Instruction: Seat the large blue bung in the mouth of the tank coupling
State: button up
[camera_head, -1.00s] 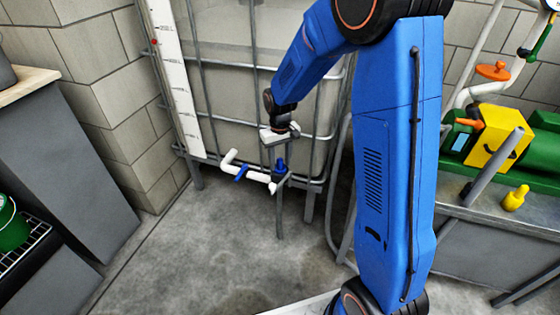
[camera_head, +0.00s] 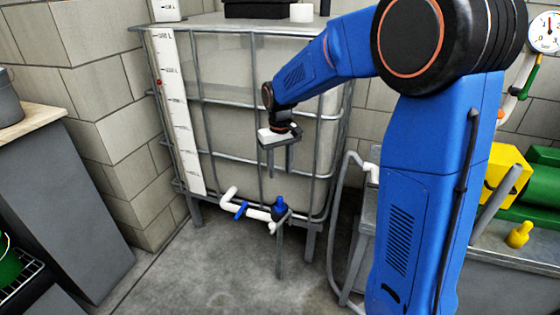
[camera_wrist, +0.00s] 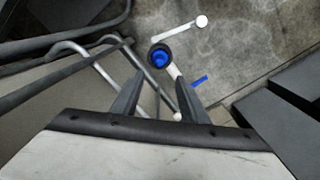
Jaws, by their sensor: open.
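The blue bung (camera_head: 279,204) sits upright at the top of a grey post, beside the end of the white pipe (camera_head: 258,214) low in front of the tank. In the wrist view the bung (camera_wrist: 161,57) shows from above, inside a dark round rim (camera_wrist: 151,48). I take this rim for the mouth of the coupling; how deep the bung sits is not clear. My gripper (camera_head: 280,167) points down above the bung, open and empty, with a clear gap between them. Its two fingers (camera_wrist: 160,78) also show in the wrist view, apart from each other.
The caged tank (camera_head: 245,65) stands just behind my gripper. The pipe has a blue handle (camera_head: 240,210). A bench at right holds a yellow plug-shaped thing (camera_head: 519,234) and green-and-yellow equipment. The floor (camera_head: 225,270) in front is clear.

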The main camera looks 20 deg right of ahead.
jog(key=shift+r, duration=1.45)
jog(key=s+d+r+t, duration=0.15)
jog(key=s+r, duration=0.25)
jog(key=s, duration=0.5)
jog(key=s+d+r+t, duration=0.1)
jog(key=s+d+r, duration=0.2)
jog(key=s, duration=0.5)
jog(key=s+d+f+m+t, duration=0.1)
jog(key=s+d+f+t, duration=0.1)
jog(key=s, duration=1.4)
jog(key=shift+d+f+m, duration=0.2)
jog(key=shift+d+m, duration=0.05)
jog(key=shift+m, duration=0.15)
jog(key=shift+s, duration=0.1)
